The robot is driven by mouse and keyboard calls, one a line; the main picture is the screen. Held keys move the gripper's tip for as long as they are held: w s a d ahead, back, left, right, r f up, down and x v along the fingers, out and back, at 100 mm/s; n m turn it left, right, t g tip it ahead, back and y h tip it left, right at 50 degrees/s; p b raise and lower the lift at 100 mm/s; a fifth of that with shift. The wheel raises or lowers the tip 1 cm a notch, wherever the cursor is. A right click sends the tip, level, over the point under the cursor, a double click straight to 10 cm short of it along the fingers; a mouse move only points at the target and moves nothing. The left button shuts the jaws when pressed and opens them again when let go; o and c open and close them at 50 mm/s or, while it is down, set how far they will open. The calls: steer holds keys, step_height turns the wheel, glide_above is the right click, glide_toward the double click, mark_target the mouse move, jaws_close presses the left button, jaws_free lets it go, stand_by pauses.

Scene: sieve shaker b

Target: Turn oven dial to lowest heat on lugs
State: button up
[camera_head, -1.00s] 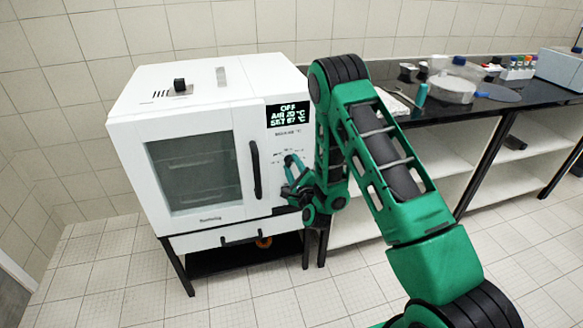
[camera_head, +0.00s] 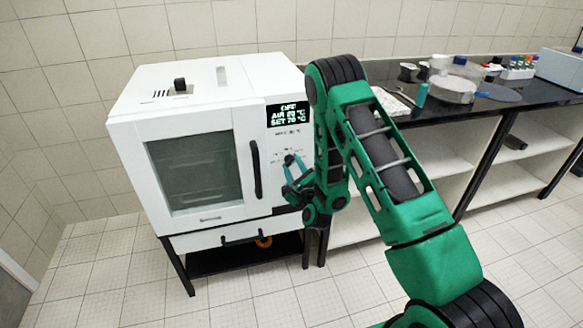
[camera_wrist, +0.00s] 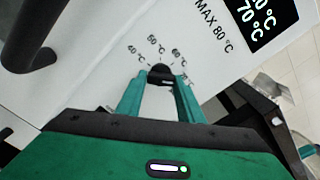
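The white oven (camera_head: 190,130) stands at left with its door closed. Its black dial (camera_wrist: 160,75) is in the wrist view, ringed by marks reading 40, 50 and 60 °C; a further mark is partly covered by a finger. The display (camera_head: 289,115) reads OFF, AIR about 20 °C, SET 70 °C; its edge also shows in the wrist view (camera_wrist: 255,15). My gripper (camera_wrist: 159,82) has one teal finger on each side of the dial, closed against it. In the head view my gripper (camera_head: 291,166) is at the front panel, right of the door handle (camera_head: 255,169).
A black counter (camera_head: 455,115) with jars, bottles and a tube rack stands to the right, over white shelves. The oven rests on a dark stand (camera_head: 240,262). Tiled floor in front is clear.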

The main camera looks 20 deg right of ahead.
steer(key=o, duration=0.4)
steer(key=shift+f, duration=0.2)
steer(key=shift+c, duration=0.2)
steer(key=shift+r, duration=0.1)
steer(key=shift+s, duration=0.1)
steer(key=s, duration=1)
steer(key=shift+s, duration=0.25)
